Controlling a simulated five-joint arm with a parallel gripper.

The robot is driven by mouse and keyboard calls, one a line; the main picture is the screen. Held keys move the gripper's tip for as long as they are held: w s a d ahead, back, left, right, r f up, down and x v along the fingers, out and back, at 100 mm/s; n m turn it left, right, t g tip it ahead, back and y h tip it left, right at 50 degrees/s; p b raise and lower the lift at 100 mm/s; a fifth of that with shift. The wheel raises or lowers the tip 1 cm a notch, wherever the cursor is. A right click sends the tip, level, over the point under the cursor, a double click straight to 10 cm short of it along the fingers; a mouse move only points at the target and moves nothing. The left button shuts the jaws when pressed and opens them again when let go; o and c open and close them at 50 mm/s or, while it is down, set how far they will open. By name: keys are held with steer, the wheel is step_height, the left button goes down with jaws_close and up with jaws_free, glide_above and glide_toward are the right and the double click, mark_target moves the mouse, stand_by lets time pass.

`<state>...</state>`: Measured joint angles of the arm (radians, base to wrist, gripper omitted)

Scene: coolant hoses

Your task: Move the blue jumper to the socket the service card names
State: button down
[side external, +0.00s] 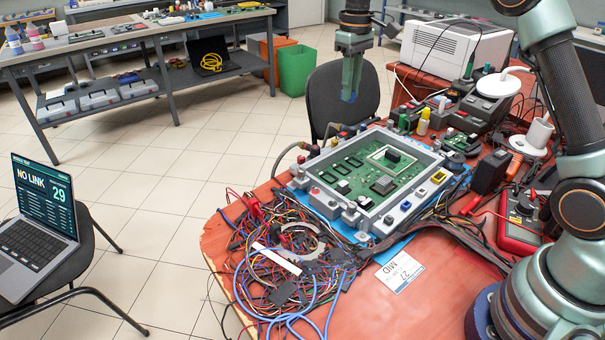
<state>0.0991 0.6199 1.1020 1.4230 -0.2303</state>
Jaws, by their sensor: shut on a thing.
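My gripper (351,92) hangs at the top centre, pointing down, above and behind the board and clear of it. Which fitting is which socket cannot be read. The white service card (400,272) lies on the red table in front of the housing, upside down to this view, and appears to read "27" and "MID".
A tangle of wires and blue hoses (285,275) fills the table's left front. A red multimeter (520,222) and a dark box (489,172) stand at the right. A white machine (450,48) stands behind. A laptop (45,215) on a chair reads "NO LINK" and "29".

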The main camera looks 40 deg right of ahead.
mark_target(344, 172)
step_height(344, 172, down, 20)
steer(key=shift+d+r, duration=0.1)
steer(key=shift+d, duration=0.05)
stand_by(0.4)
steer(key=c, duration=0.8)
jaws_free()
steer(key=shift+f, duration=0.2)
steer(key=shift+c, duration=0.2)
